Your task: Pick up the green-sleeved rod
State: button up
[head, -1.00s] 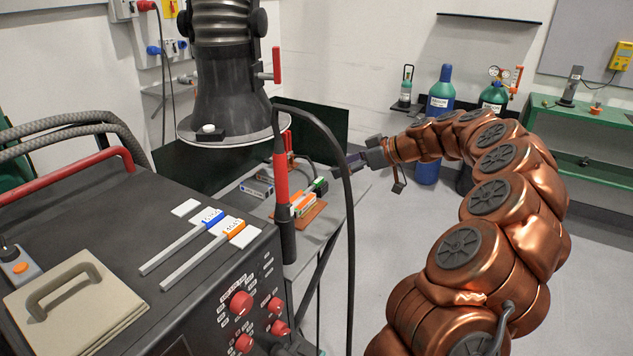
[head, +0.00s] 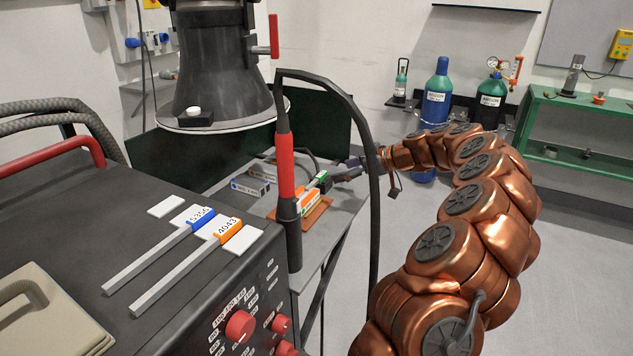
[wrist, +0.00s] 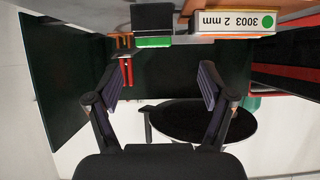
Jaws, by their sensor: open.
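A small green part beside a black block (head: 325,179) shows on the far table in the head view. It looks like the sleeve of the green-sleeved rod, but most of the rod is hidden or too small to make out. In the wrist view a green strip (wrist: 153,42) lies along the edge of the black block, ahead of my fingers. My gripper (wrist: 167,85) is open, with nothing between its two fingers. In the head view my gripper (head: 346,170) is just right of the block, apparently apart from it.
A white box marked 3003 2 mm (wrist: 235,22) lies beside the block. An orange-and-white box (head: 308,201) and grey boxes (head: 250,185) share the table. Blue-sleeved (head: 201,217) and orange-sleeved (head: 228,231) rods lie on the black machine. A red-handled torch (head: 285,165) and cable stand in front.

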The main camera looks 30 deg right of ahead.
aim_at(323, 174)
jog(key=shift+w+d+p+x, duration=0.2)
jog(key=shift+p+x, duration=0.2)
jog(key=shift+x, duration=1.3)
jog(key=shift+w+d+p+x, duration=0.15)
jog(key=shift+p+x, duration=0.25)
jog(key=shift+x, duration=1.3)
jog(key=shift+s, duration=0.1)
jog(key=shift+c, duration=0.2)
jog(key=c, duration=1)
jog(key=shift+r, duration=0.15)
